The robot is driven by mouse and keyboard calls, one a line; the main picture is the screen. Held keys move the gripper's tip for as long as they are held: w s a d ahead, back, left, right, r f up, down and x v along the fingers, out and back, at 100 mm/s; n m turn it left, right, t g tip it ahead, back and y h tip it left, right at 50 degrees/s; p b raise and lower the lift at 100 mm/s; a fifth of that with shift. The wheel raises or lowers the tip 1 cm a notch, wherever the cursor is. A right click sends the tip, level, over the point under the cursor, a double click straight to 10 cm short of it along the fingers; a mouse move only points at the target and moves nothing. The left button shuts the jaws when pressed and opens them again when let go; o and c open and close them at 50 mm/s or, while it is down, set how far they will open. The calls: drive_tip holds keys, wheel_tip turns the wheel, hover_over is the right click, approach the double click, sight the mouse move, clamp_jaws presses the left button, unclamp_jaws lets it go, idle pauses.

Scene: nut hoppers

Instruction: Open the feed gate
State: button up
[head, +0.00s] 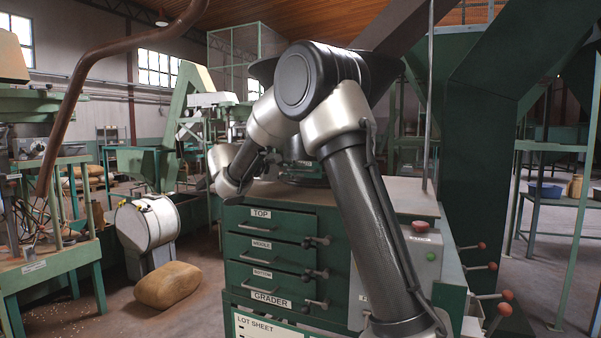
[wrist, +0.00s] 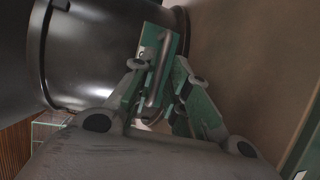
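The feed gate appears as a small green plate with a grey bar handle (wrist: 159,72) in the wrist view, beside a dark metal cylinder. My gripper (wrist: 165,62) has its fingers drawn in close around the bar, one on each side. They look shut on it, though the contact itself is partly hidden. In the head view my bent arm covers most of the gate area above the green grader cabinet (head: 233,246), so the gate cannot be made out there.
The dark cylinder (wrist: 92,50) stands close to my fingers on the left, with a brown surface (wrist: 240,50) at the right. The grader has drawers labelled TOP, MIDDLE and BOTTOM, and red-knobbed levers (head: 480,267). A sack (head: 167,285) and white drum (head: 146,223) stand left.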

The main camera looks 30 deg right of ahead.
sight(299, 171)
drive_tip(key=shift+x, duration=1.6)
clamp_jaws()
drive_tip(key=shift+s, duration=0.1)
drive_tip(key=s+a, duration=0.1)
drive_tip(key=a, duration=0.1)
drive_tip(key=s+a, duration=0.3)
drive_tip(key=a, duration=0.1)
drive_tip(key=shift+s, duration=0.35)
